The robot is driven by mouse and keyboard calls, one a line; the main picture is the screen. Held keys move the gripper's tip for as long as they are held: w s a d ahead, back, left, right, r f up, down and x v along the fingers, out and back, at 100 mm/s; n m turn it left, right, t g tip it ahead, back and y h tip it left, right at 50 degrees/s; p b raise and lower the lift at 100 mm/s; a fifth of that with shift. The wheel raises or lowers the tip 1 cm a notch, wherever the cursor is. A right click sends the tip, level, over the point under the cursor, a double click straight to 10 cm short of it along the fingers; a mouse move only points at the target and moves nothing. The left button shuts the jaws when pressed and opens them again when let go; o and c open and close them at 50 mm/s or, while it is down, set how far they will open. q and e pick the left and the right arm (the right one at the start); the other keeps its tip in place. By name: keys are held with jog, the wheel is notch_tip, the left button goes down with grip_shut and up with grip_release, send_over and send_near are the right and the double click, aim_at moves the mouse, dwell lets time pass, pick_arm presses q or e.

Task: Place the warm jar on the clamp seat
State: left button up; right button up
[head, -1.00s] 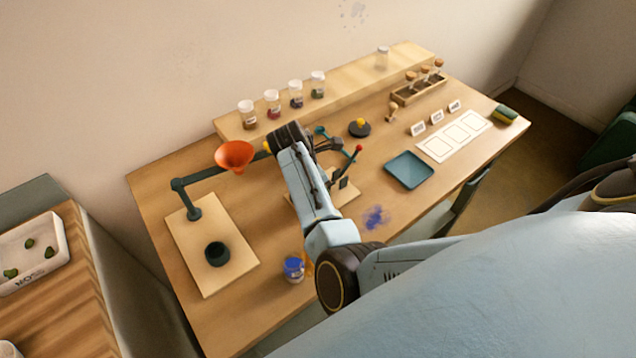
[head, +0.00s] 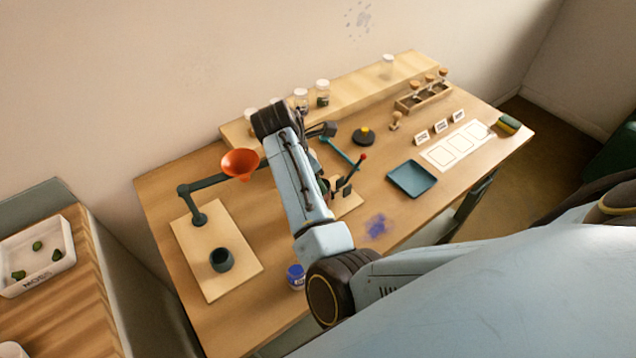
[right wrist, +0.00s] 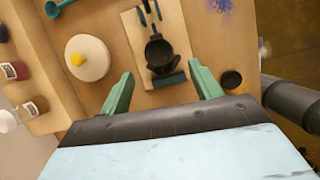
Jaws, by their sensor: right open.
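The clamp (head: 346,188) stands on a small board behind my right arm. In the right wrist view its dark round seat (right wrist: 158,54) looks empty and lies beyond my fingertips. My right gripper (right wrist: 161,86) is open with nothing between its green fingers; the arm hides them in the head view. Jars stand on the back shelf. One has reddish contents (right wrist: 14,71) and one brownish contents (right wrist: 34,107), both left of the gripper in the right wrist view. I cannot tell for sure which is the warm jar. My left gripper is not in view.
A pale disc with a yellow knob (right wrist: 87,57) sits between shelf and clamp. An orange funnel (head: 240,163) on a stand is left of my arm. A blue jar (head: 297,276) is near the front edge. A teal tray (head: 412,178) lies right, past blue powder (head: 377,226).

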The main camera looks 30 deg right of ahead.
jog(key=shift+v, duration=1.65)
